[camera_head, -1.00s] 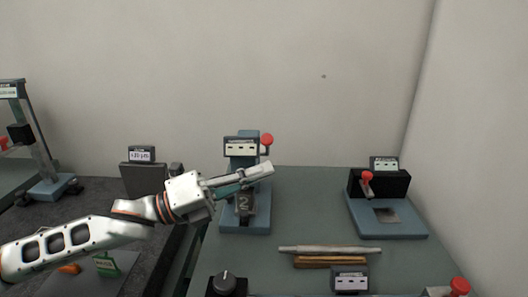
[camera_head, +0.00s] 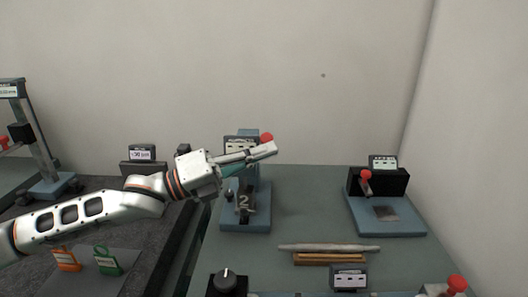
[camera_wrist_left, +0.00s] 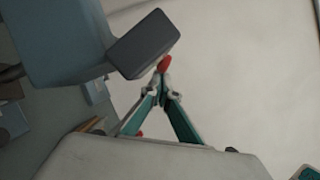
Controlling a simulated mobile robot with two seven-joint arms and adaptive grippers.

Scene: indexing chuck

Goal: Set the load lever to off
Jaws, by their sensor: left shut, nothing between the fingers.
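In the left wrist view the red knob (camera_wrist_left: 164,62) shows right at the shut fingertips (camera_wrist_left: 162,75), beside a dark grey block (camera_wrist_left: 144,44). I cannot tell whether they touch. My right gripper is out of view.
A black block with a red-knobbed lever (camera_head: 366,175) stands on a blue base (camera_head: 405,228) at right. A black dial (camera_head: 228,281) and another red knob (camera_head: 456,283) are at the front edge.

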